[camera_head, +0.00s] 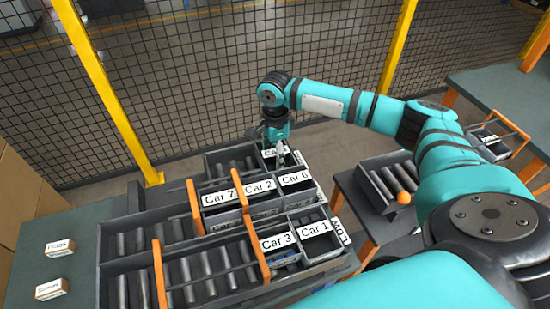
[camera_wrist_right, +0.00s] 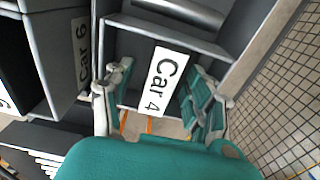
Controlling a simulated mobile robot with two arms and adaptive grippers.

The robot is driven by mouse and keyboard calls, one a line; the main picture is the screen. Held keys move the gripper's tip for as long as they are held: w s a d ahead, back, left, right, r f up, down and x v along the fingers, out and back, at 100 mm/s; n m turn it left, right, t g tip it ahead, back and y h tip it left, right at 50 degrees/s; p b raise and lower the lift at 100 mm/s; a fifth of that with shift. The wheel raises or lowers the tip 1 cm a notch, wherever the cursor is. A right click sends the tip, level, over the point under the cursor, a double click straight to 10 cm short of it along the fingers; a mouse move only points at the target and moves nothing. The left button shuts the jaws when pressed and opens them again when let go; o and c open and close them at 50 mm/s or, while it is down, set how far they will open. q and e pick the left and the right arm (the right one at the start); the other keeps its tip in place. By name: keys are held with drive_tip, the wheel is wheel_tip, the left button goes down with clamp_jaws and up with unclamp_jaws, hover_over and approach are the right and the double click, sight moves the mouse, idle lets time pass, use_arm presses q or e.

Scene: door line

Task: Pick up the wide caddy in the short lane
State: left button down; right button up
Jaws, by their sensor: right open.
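The caddy labelled Car 4 (camera_wrist_right: 188,32) is a grey open box in the short back lane (camera_head: 228,160). In the head view the caddy (camera_head: 291,158) is partly hidden by my right gripper (camera_head: 277,150). In the right wrist view my right gripper (camera_wrist_right: 160,85) is open, with its two teal fingers on either side of the white Car 4 label. I cannot tell whether the fingers touch the caddy. My left gripper is not in view.
Caddies Car 6 (camera_head: 296,189), Car 2 (camera_head: 260,198) and Car 7 (camera_head: 219,210) stand in the middle lane. Car 3 (camera_head: 280,252) and Car 1 (camera_head: 315,240) stand in the front lane. Orange bars (camera_head: 194,207) cross the lanes. A mesh fence (camera_head: 200,90) stands behind.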

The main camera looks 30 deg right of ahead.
sight(275, 152)
clamp_jaws()
drive_tip(key=shift+r, duration=0.15)
idle(0.4)
wheel_tip(275, 152, up, 9)
drive_tip(key=shift+r, duration=0.5)
wheel_tip(275, 152, up, 5)
drive_tip(key=p, duration=0.7)
drive_tip(key=shift+f, duration=0.1)
